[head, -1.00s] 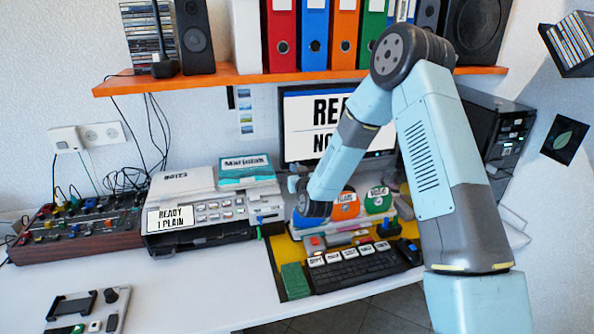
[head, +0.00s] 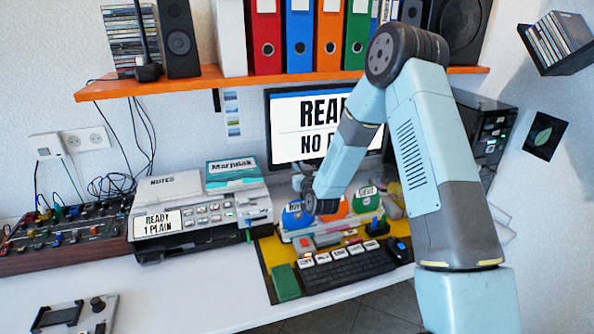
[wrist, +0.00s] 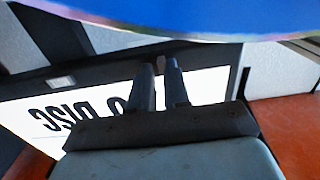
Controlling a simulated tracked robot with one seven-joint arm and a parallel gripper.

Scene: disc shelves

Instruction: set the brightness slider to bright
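No part labelled as a brightness slider can be made out. The monitor (head: 283,152) shows large black text on white, reading "READY" and "NO D…", partly hidden by my arm. In the wrist view the monitor (wrist: 90,108) appears upside down behind the fingers. My gripper (wrist: 160,64) shows two dark fingers a little apart, with no held object clear between them. In the head view my wrist is in front of the monitor's lower part, beside the coloured discs, and the fingertips are hard to make out.
A blue disc (head: 296,215) stands near my wrist; a blue surface (wrist: 190,15) fills the wrist view's top. A keyboard (head: 348,270), printer (head: 190,215) and knobbed mixer (head: 70,238) sit on the desk. A small panel (head: 75,315) with a knob lies front left. An orange shelf (head: 230,82) hangs above.

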